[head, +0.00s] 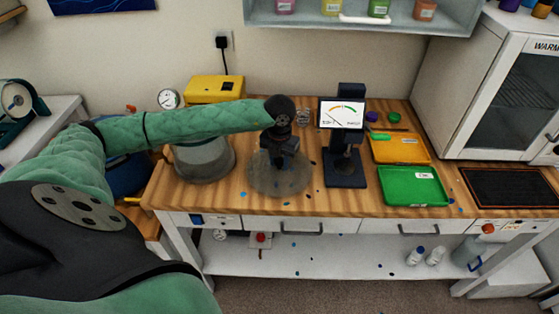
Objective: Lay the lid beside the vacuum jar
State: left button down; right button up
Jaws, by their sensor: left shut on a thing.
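The vacuum jar (203,160) is a grey, wide pot at the back left of the wooden bench, partly hidden behind my left forearm. The lid (280,183) is a round, greyish, see-through disc to the right of the jar, apart from it, near the front of the bench. My left gripper (276,160) points down over the middle of the lid and is shut on it. Its fingertips are dark and hard to make out. I cannot tell whether the lid touches the bench top or hangs just above it. My right gripper is not in view.
A scale with a dial screen (342,114) stands close to the right of the lid. An orange tray (400,150) and a green tray (413,187) lie further right. A yellow pump box (214,89) and a round gauge (168,98) are behind the jar. A wall shelf hangs above.

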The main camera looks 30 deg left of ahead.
aim_at(279, 160)
pick_arm(q)
jog(key=shift+f+b, duration=0.45)
dwell(0.3)
jog(key=c, duration=1)
grip_release()
jog(key=shift+r+p, duration=1.15)
jog(key=shift+r, duration=2.85)
